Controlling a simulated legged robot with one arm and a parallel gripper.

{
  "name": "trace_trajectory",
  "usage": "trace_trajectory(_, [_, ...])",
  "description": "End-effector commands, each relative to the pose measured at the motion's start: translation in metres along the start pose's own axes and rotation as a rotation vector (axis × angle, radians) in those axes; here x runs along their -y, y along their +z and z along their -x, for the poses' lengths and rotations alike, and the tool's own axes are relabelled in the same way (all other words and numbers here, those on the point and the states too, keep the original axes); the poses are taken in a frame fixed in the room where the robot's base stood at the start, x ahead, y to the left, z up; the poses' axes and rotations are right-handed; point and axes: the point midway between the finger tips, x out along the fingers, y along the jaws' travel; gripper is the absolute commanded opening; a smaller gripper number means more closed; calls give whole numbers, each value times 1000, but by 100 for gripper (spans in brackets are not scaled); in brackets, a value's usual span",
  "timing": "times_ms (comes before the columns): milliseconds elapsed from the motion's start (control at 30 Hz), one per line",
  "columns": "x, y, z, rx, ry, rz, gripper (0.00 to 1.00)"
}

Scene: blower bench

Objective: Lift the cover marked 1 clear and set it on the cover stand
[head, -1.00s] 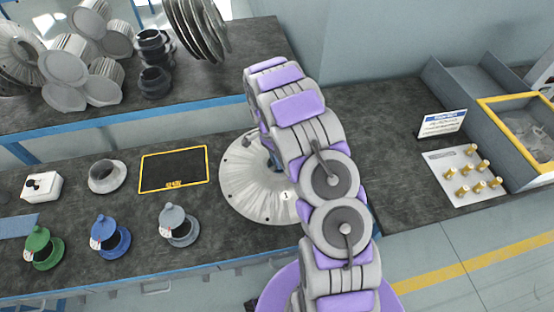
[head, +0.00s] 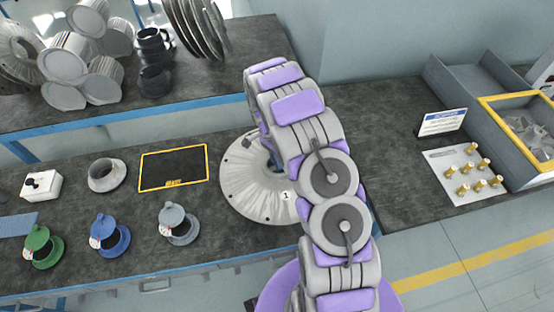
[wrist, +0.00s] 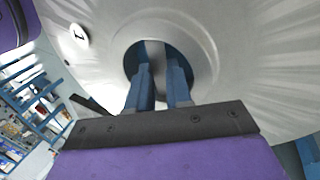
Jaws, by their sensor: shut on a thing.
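The cover marked 1 (head: 244,185) is a round grey metal dome with a central opening, on or just above the bench, partly hidden behind my arm in the head view. Its white number tag shows near its right side. In the wrist view the cover (wrist: 240,50) fills most of the picture. There the blue fingers of my gripper (wrist: 160,80) reach into the central opening and are shut on a narrow grey part of the cover. In the head view the gripper is mostly hidden by the arm. I cannot tell which thing is the cover stand.
A yellow-edged black mat (head: 173,167) lies left of the cover, with a grey flanged ring (head: 106,175) beside it. Green (head: 42,247), blue (head: 109,237) and grey (head: 178,223) flanged pots stand in front. A plate of brass pegs (head: 466,175) and a sign (head: 442,122) stand right.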

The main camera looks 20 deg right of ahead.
Motion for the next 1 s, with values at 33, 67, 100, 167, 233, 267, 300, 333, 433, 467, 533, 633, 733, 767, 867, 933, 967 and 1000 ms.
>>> trace_trajectory(33, [0, 0, 0, -1, -1, 0, 0])
trace_trajectory(67, [0, 0, 0, -1, -1, 0, 0])
trace_trajectory(100, [0, 0, 0, -1, -1, 0, 0])
trace_trajectory(167, [1, 0, -1, -1, -1, 0, 0])
trace_trajectory(233, [1, 0, -1, -1, -1, 0, 26])
trace_trajectory(267, [1, 0, -1, -1, -1, 0, 29])
trace_trajectory(300, [1, 0, -1, -1, 0, 0, 33])
trace_trajectory(333, [1, 0, -1, -1, 0, 0, 36])
trace_trajectory(433, [1, 0, -1, 0, 0, 0, 45])
trace_trajectory(467, [1, 0, -2, 0, 0, 0, 48])
trace_trajectory(533, [2, 0, -2, 0, 0, 0, 49])
trace_trajectory(633, [2, 0, -2, 0, 0, 0, 49])
trace_trajectory(733, [3, 0, -2, 0, 0, 0, 49])
trace_trajectory(767, [3, 0, -2, 0, 0, 0, 49])
trace_trajectory(867, [3, 0, -2, 0, 0, 0, 49])
trace_trajectory(933, [3, 0, 0, 0, -1, 0, 49])
trace_trajectory(967, [3, 0, 1, 0, -1, 0, 49])
trace_trajectory(1000, [4, 0, 5, 0, -2, 0, 49])
